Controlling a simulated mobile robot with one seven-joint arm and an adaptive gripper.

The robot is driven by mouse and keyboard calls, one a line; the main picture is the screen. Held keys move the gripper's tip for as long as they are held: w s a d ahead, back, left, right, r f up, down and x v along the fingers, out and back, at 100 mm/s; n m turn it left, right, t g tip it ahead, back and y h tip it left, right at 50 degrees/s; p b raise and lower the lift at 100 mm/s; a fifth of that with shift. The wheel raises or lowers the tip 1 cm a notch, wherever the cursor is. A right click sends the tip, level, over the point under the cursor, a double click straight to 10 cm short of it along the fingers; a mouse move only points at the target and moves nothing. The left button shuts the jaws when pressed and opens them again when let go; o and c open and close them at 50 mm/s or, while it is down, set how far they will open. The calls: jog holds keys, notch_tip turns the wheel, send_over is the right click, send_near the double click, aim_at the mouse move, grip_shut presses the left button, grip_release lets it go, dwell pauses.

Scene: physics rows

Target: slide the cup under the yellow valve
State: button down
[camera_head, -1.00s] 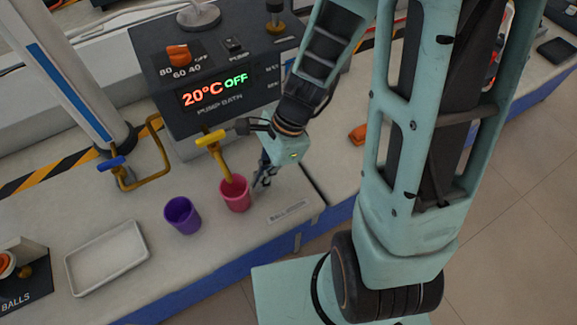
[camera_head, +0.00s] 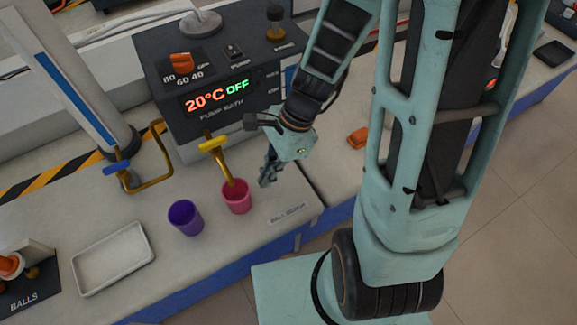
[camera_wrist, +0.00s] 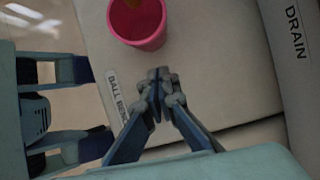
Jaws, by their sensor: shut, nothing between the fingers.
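A pink cup (camera_head: 237,199) stands upright on the bench, with the spout under the yellow valve (camera_head: 213,145) reaching down over its mouth. The pink cup also shows at the top of the wrist view (camera_wrist: 138,22), with part of the yellow spout above its opening. A purple cup (camera_head: 185,218) stands upright to the left of the pink one. My gripper (camera_head: 266,181) is just right of the pink cup, apart from it and above the bench. In the wrist view my gripper (camera_wrist: 159,88) has its fingertips together, with nothing between them.
The pump bath box (camera_head: 215,100) stands behind, reading 20°C OFF. A blue-handled pipe (camera_head: 118,165) is at left. A white tray (camera_head: 112,258) lies at front left. An orange object (camera_head: 358,137) is on the bench to the right.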

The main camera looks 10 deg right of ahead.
notch_tip(320, 180, up, 6)
jog(key=p, duration=0.4)
jog(key=shift+f+p, duration=0.15)
jog(key=shift+p, duration=0.25)
